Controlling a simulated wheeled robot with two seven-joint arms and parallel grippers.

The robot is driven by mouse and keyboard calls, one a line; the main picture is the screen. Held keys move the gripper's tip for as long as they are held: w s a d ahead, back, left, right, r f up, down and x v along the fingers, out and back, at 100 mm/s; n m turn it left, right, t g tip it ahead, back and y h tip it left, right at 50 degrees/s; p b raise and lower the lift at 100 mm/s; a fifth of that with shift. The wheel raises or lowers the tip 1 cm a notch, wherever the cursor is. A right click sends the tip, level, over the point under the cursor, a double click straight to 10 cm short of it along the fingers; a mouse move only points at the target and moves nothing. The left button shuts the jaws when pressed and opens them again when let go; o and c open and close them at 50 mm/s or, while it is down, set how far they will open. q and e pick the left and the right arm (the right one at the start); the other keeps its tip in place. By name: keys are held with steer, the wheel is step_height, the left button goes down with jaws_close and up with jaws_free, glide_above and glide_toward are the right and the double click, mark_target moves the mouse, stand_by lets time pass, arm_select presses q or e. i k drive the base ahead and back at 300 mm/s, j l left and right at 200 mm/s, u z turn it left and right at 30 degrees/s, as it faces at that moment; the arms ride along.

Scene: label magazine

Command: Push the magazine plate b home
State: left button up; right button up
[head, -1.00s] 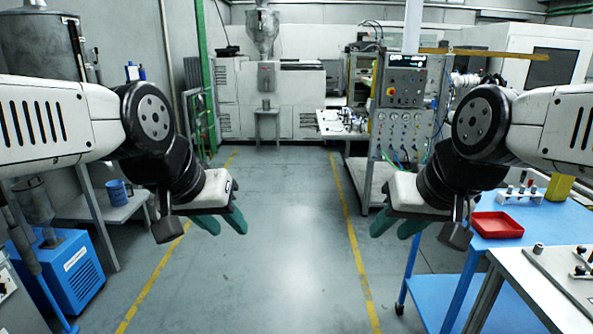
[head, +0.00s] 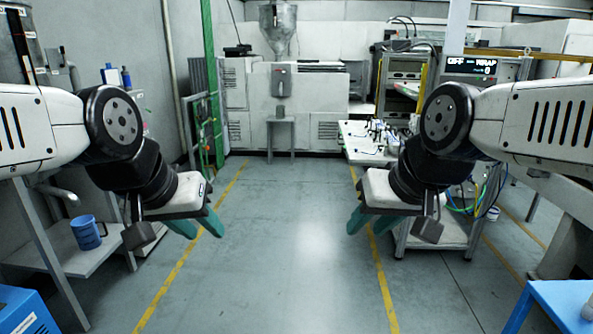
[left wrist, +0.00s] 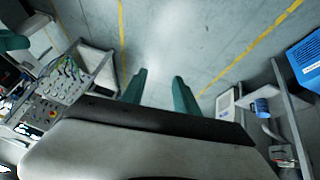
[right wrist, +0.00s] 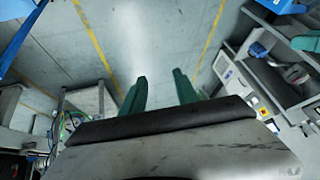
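I cannot make out the magazine plate b in any view. A machine with a lit display (head: 484,68), reading something like "OFF" and "WRAP", stands at the right, partly hidden behind my right arm. My left gripper (head: 200,226) is open and empty over the aisle floor; its two green fingers stand apart in the left wrist view (left wrist: 159,92).
A worktable with small parts (head: 362,152) stands beyond my right gripper. A blue table corner (head: 562,303) is at the lower right. A grey bench (head: 60,248) with a blue mug (head: 86,232) is at the left. The floor aisle (head: 275,240) between yellow lines is clear.

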mark_target(368, 154)
steer(key=i, duration=1)
steer(key=i+j+z, duration=0.1)
steer(key=i, duration=0.95)
steer(key=i+z, duration=0.2)
steer(key=i, duration=0.2)
steer(key=i+j+z, duration=0.2)
steer(key=i, duration=0.15)
steer(key=i+j+z, duration=0.25)
steer(key=i, duration=0.9)
steer(key=z, duration=0.05)
